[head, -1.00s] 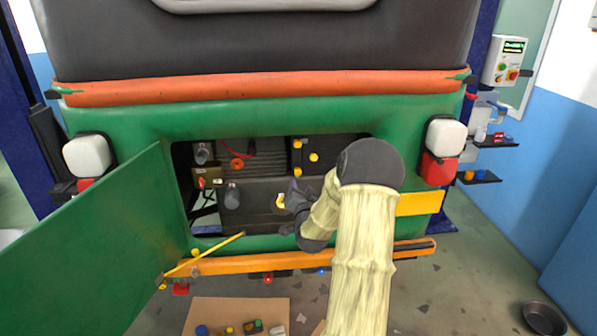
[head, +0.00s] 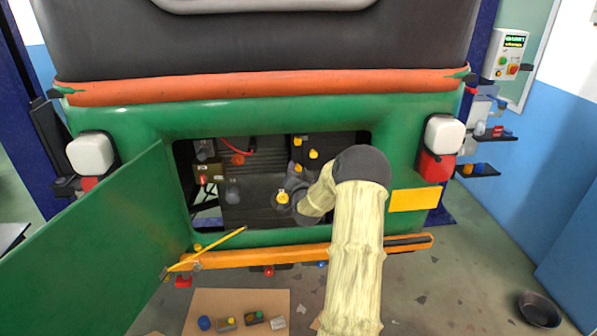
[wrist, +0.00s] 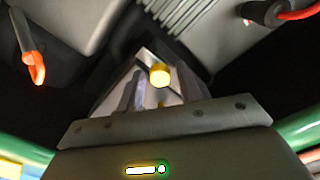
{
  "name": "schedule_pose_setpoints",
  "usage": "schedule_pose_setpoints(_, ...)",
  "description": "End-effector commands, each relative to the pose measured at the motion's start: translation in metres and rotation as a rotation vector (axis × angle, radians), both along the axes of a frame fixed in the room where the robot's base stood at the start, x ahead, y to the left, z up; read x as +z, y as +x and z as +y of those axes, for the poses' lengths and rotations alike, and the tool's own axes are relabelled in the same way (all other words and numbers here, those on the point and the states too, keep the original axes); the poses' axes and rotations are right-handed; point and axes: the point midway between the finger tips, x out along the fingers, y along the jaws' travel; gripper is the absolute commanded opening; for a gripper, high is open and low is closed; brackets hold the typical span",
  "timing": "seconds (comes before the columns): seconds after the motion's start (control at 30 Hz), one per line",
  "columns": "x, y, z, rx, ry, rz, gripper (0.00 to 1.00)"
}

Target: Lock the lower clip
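Inside the open rear compartment, small yellow knob-like fittings show on a dark panel in the head view; an upper one (head: 298,142) and a lower one (head: 298,169) sit along its left edge. Another yellow fitting (head: 282,198) sits lower, just left of my gripper (head: 297,190). I cannot tell for sure which is the lower clip. My dark gripper reaches into the compartment, partly hidden by my arm. In the wrist view my gripper (wrist: 160,88) has its fingers apart, with a round yellow knob (wrist: 160,74) showing between and beyond them. Contact is not clear.
The green hatch door (head: 95,245) stands open at left. A yellow rod (head: 215,247) lies near the orange bumper (head: 250,261). A cardboard sheet (head: 240,300) with several small parts lies on the floor.

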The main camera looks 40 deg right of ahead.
Motion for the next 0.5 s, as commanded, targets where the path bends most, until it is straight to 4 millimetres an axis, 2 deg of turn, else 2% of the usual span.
schedule_pose_setpoints(0.03,0.0001,-0.0001,0.0,0.0,0.0,0.0,0.25)
schedule_pose_setpoints(0.17,0.0002,-0.0003,-0.0001,0.0,0.0,0.0,0.0)
schedule_pose_setpoints(0.5,-0.0009,-0.0003,-0.0002,-0.001,-0.025,0.013,0.0)
